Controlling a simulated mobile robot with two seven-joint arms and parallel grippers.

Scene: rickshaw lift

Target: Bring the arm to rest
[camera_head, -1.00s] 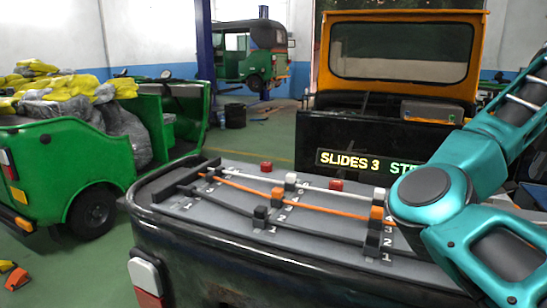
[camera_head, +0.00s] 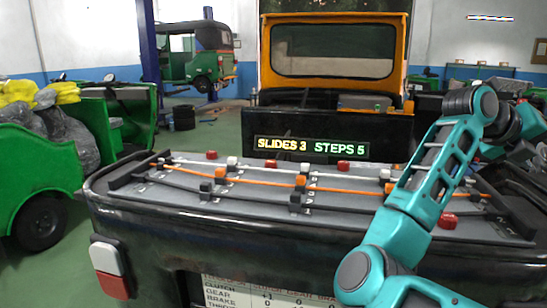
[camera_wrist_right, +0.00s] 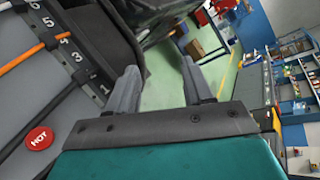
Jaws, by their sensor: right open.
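My right arm (camera_head: 425,175) rises from the bottom right in the head view and bends at a high elbow toward the right edge. Its gripper cannot be made out clearly there. In the right wrist view my right gripper (camera_wrist_right: 160,88) has its two grey fingers apart with nothing between them. The slide panel's numbered edge and a red HOT button (camera_wrist_right: 38,138) lie left of the fingers, apart from them. My left gripper is not in view.
A grey panel (camera_head: 250,207) with white, orange and dark rods and small blocks tops the dark vehicle rear. A sign (camera_head: 312,147) reads SLIDES 3 STEPS 5. A green cart (camera_head: 40,165) with sacks stands left.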

